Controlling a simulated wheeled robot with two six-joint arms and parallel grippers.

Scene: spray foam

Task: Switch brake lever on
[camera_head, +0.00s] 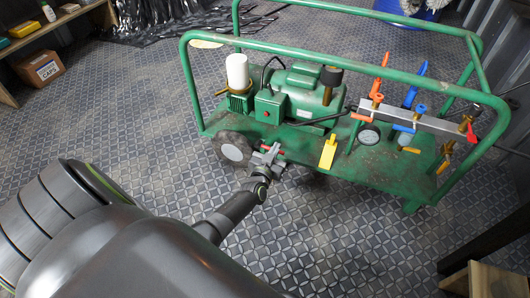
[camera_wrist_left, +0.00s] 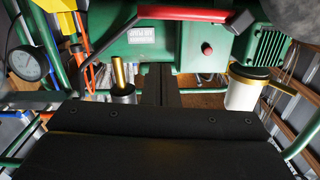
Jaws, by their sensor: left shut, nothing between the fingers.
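In the head view, a small piece of red (camera_head: 272,151) shows by my left gripper (camera_head: 267,158), at the cart's near edge beside the wheel, mostly hidden by the gripper. My left gripper also shows in the left wrist view (camera_wrist_left: 160,72), shut and empty, its fingertips just below the red lever. My right gripper is out of view.
The green cart's tube frame (camera_head: 330,52) surrounds the motor (camera_head: 300,95). A black wheel (camera_head: 233,149) is left of my gripper, a yellow handle (camera_head: 328,152) right of it. Orange (camera_head: 377,88) and blue (camera_head: 411,94) valve levers stand further right. The floor in front is clear.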

